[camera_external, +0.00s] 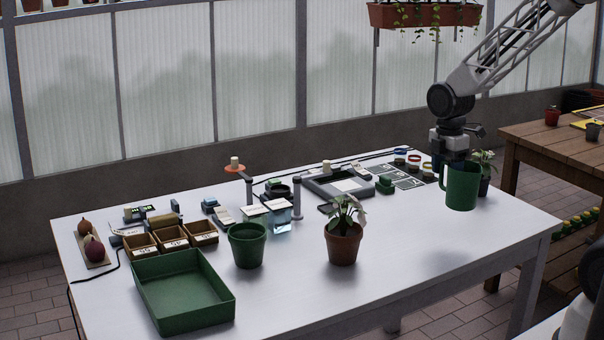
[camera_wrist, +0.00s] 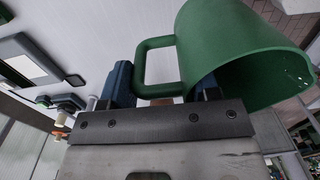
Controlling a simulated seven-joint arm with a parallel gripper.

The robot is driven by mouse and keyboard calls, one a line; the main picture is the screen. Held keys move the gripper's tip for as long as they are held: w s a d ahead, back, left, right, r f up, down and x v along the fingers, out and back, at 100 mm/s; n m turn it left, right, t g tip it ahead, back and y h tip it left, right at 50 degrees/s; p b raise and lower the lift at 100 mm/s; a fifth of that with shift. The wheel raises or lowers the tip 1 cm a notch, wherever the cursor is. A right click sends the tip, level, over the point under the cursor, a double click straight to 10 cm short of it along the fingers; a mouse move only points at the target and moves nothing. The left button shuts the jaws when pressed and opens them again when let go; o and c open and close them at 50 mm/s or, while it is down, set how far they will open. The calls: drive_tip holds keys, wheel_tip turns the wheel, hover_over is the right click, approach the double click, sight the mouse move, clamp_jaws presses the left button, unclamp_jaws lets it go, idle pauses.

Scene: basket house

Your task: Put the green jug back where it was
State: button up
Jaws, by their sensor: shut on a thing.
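The green jug (camera_external: 463,188) hangs from my gripper (camera_external: 452,152) above the right end of the white table, clear of the tabletop. It looks roughly upright, with its handle toward the left. In the wrist view the jug (camera_wrist: 235,45) fills the upper right, and its squared handle (camera_wrist: 155,65) lies between the two dark blue fingers of my gripper (camera_wrist: 162,88). The gripper is shut on the jug at the handle side; the exact contact is partly hidden.
A potted plant (camera_external: 343,240) and a green pot (camera_external: 247,244) stand mid-table. A green tray (camera_external: 183,291) lies at the front left. A small potted plant (camera_external: 485,170) is close behind the jug. The front right tabletop (camera_external: 420,250) is clear.

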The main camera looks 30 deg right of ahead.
sight(444, 186)
drive_tip(key=shift+f, duration=3.05)
drive_tip(key=shift+w, duration=0.1)
drive_tip(key=w+a+f, duration=0.1)
drive_tip(key=w+a, duration=0.1)
drive_tip(key=w, duration=1.3)
drive_tip(key=shift+w+a+f, duration=0.2)
drive_tip(key=shift+w+a, duration=0.1)
drive_tip(key=shift+w, duration=0.05)
drive_tip(key=shift+f, duration=1.8)
drive_tip(key=shift+f, duration=0.15)
drive_tip(key=o, duration=1.2)
drive_tip(key=shift+r, duration=0.2)
